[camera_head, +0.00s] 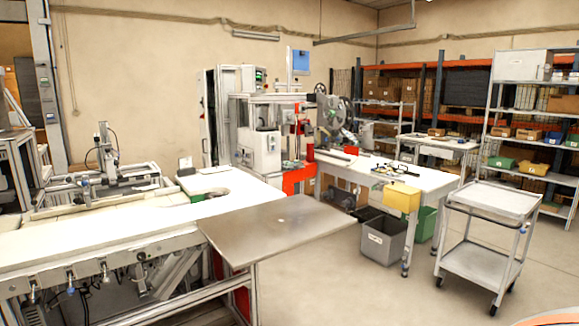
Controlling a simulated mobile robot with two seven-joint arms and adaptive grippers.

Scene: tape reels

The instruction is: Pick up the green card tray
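I cannot single out a green card tray for certain. Green bins (533,168) sit on the metal shelf at the right, beside blue and yellow ones. A larger green bin (425,224) stands on the floor under the white worktable. A small greenish item (378,186) lies on that worktable among dark small parts, too small to make out. Neither of my grippers is in view.
A two-shelf cart (492,203) stands right. A bare metal plate (285,225) juts out in front. Floor between is clear.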

